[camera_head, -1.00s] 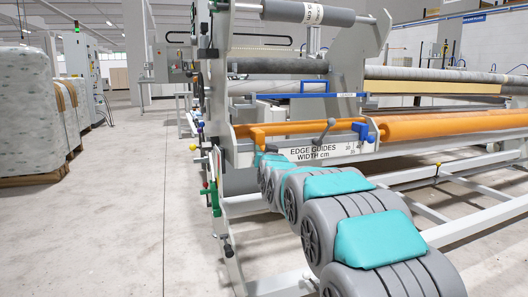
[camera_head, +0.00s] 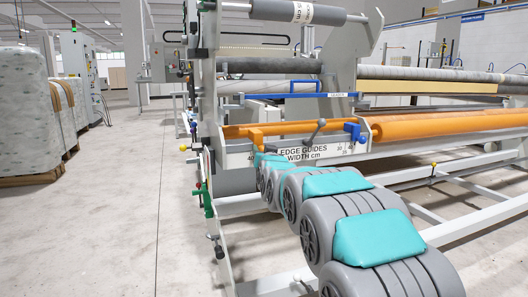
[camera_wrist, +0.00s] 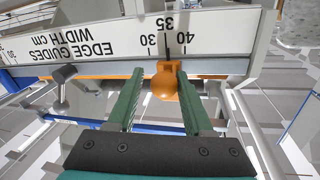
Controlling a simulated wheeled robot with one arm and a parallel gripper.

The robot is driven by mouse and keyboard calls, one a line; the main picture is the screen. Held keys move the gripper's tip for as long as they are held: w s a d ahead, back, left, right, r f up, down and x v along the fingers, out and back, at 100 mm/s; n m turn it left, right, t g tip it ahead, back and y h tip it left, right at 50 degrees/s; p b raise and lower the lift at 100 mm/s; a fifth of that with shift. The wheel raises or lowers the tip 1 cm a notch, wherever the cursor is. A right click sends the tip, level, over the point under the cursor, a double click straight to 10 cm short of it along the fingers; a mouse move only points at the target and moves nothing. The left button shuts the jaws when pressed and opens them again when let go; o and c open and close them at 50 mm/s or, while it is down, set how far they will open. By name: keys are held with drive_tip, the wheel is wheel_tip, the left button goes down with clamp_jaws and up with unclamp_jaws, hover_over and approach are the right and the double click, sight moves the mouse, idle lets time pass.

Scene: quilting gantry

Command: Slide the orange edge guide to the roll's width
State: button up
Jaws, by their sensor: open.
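The orange edge guide (camera_head: 256,137) sits near the left end of its rail, above the white scale plate (camera_head: 333,151) in the head view. In the wrist view the guide's round orange knob (camera_wrist: 165,88) stands between the two green fingers of my gripper (camera_wrist: 160,82). The fingers are open, with a visible gap on each side of the knob. The scale plate (camera_wrist: 108,38) appears upside down there, with the guide by the 35 mark. In the head view my arm hides the gripper. The orange roll (camera_head: 450,126) lies to the right.
A blue guide (camera_head: 355,130) sits farther right on the rail. A grey clamp lever (camera_head: 317,131) rises between the guides and shows in the wrist view (camera_wrist: 63,76) left of my fingers. White frame beams (camera_head: 470,180) run low at right. The floor at left is open.

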drive_tip(key=shift+a+r, duration=0.1)
drive_tip(key=shift+r, duration=0.1)
drive_tip(key=s+d, duration=0.1)
drive_tip(key=s, duration=0.6)
drive_tip(key=shift+s+f+p, duration=0.2)
drive_tip(key=shift+s+p, duration=0.1)
drive_tip(key=shift+s, duration=0.1)
drive_tip(key=shift+r, duration=0.1)
